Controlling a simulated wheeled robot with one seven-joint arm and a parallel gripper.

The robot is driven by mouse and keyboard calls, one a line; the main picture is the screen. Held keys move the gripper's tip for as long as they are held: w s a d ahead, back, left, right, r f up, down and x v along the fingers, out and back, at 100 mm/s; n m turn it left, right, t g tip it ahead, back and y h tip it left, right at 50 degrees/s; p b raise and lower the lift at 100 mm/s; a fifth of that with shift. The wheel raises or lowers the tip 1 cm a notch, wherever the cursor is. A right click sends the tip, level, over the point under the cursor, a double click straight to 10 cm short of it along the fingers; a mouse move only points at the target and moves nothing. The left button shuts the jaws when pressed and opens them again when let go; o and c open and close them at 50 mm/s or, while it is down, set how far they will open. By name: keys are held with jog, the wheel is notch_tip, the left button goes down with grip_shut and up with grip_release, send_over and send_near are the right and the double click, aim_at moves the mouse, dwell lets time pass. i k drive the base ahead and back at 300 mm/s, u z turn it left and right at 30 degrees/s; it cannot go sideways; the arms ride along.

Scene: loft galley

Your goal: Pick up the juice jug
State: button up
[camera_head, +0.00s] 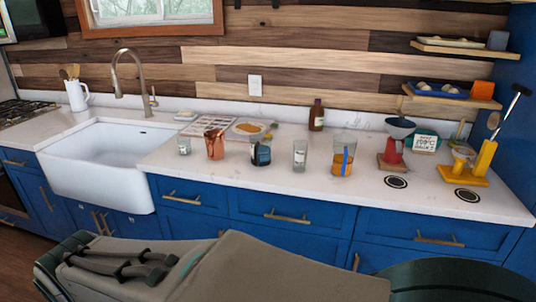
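The vessel that looks like the juice jug (343,160) stands upright on the white counter, right of centre. It is clear, with orange liquid in its lower part and a blue strip on its side. Nothing touches it from my side. My arm lies folded across the bottom of the view, in front of the blue cabinets and well apart from the jug. I cannot make out my gripper's fingertips.
A clear glass (300,155) stands left of the jug, then a dark-blue-banded jar (260,153) and a copper cup (215,145). A brown bottle (317,115) stands behind. A red-based coffee dripper (393,150) stands to the right. The counter (290,182) in front is clear.

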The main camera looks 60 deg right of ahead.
aim_at(344, 149)
jog(key=z, duration=2.2)
jog(key=i, duration=1.05)
jog(key=z, duration=0.45)
